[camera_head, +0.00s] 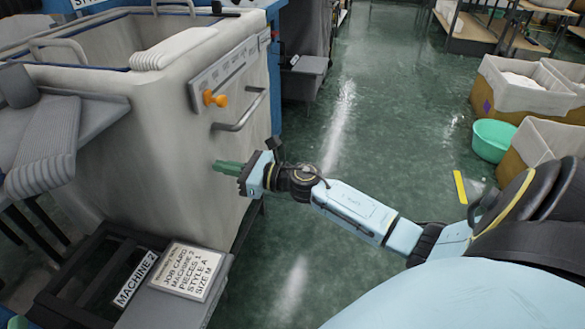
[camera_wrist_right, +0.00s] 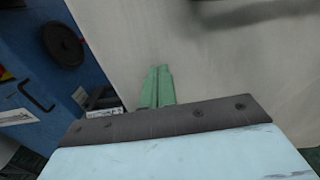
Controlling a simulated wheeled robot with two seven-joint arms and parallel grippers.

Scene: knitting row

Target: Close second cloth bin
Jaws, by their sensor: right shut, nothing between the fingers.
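A dark open-topped bin or frame (camera_head: 85,275) labelled MACHINE 2 (camera_head: 135,279) sits low at the lower left, below an off-white machine. I cannot tell for sure that it is the second cloth bin. My right gripper (camera_head: 222,167) has green fingers, shut and empty. It is in front of the machine's pale side panel (camera_head: 165,150), below the bar handle (camera_head: 240,112). Whether it touches the panel is unclear. In the wrist view the shut fingers (camera_wrist_right: 157,88) point at the pale panel (camera_wrist_right: 220,70). My left gripper is not in view.
A job card (camera_head: 187,271) lies on a grey surface beside the dark frame. An orange knob (camera_head: 215,98) sticks out of the machine. Boxes (camera_head: 520,90) and a green basin (camera_head: 492,139) stand at the right. The green floor (camera_head: 375,120) between is clear.

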